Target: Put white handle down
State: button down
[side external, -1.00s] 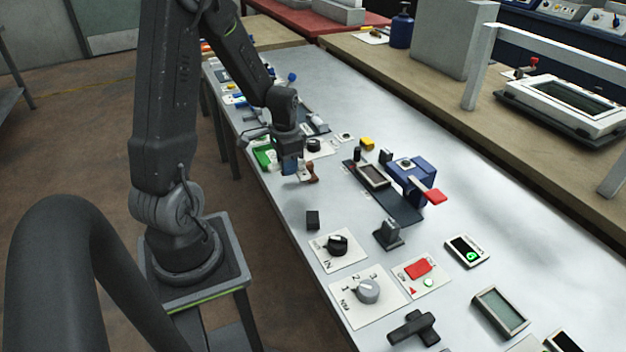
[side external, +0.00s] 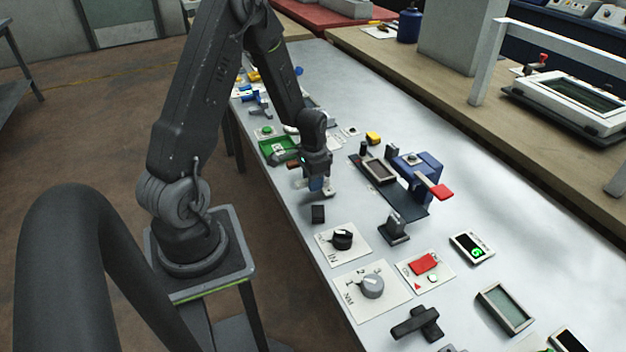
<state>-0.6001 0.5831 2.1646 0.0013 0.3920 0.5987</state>
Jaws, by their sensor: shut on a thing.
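My gripper (side external: 317,189) is over the left edge area of the grey metal table (side external: 385,105). It points down and is shut on a small pale piece (side external: 330,191), which looks like the white handle. The fingers hide most of this piece, so its shape is unclear. The gripper is low; I cannot tell whether the piece touches the table. A small black block (side external: 318,214) stands just in front of the gripper.
A green tray (side external: 275,151) lies behind and left of the gripper. A blue device with a red lever (side external: 436,189) stands to the right. A black dial panel (side external: 342,241), a grey dial panel (side external: 372,287) and a dark stand (side external: 394,229) are nearer.

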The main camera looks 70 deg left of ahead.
jog(key=shift+f, duration=0.15)
jog(key=c, duration=1)
grip_release()
jog(key=shift+o, duration=0.2)
notch_tip(320, 180, up, 12)
jog(key=s+d+r+t, duration=0.2)
jog(key=d+r, duration=0.9)
jog(key=s+d+r+t, duration=0.3)
jog(key=s+d+r, duration=0.2)
jog(key=s+d, duration=0.4)
jog(key=shift+d+t, duration=0.3)
jog(key=shift+s, duration=0.1)
